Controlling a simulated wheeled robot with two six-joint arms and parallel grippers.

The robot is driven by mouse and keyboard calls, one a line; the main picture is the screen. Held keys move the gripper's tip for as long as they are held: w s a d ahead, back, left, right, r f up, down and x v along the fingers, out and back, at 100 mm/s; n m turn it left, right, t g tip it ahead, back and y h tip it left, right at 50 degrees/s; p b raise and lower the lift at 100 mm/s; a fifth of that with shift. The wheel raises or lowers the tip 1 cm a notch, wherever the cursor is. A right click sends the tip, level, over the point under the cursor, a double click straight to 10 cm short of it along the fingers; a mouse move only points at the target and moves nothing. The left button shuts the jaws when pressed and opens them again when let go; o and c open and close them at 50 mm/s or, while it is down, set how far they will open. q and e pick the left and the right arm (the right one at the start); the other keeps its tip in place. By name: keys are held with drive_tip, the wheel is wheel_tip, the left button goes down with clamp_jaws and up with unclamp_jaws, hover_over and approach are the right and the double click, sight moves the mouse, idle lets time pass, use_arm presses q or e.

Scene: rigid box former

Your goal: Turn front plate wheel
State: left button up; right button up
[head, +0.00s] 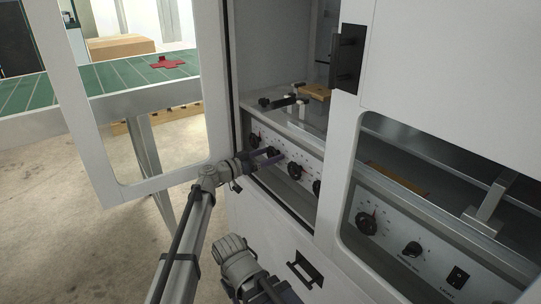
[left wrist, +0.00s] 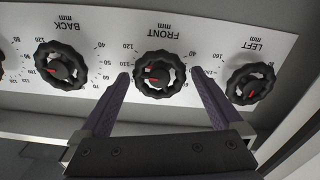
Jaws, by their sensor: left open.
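The front plate wheel is a black scalloped knob (left wrist: 163,82) with a red pointer, under the upside-down label FRONT mm in the left wrist view. In the head view it is largely hidden by my left gripper (head: 270,157), which reaches in through the open door to the dial panel. In the left wrist view my left gripper (left wrist: 160,97) is open, one dark finger on each side of the FRONT wheel, with gaps between fingers and wheel.
The BACK wheel (left wrist: 60,66) and LEFT wheel (left wrist: 250,83) flank it closely. A framed door (head: 104,170) stands open at left. Another panel with a dial (head: 367,223) and a switch (head: 458,277) sits behind a window at right. A green conveyor (head: 115,74) lies behind.

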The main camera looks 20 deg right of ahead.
use_arm(q)
drive_tip(key=shift+w+d, duration=0.15)
drive_tip(key=shift+d, duration=0.2)
drive_tip(key=shift+c, duration=0.2)
drive_tip(key=c, duration=1.3)
drive_tip(key=shift+n, duration=0.3)
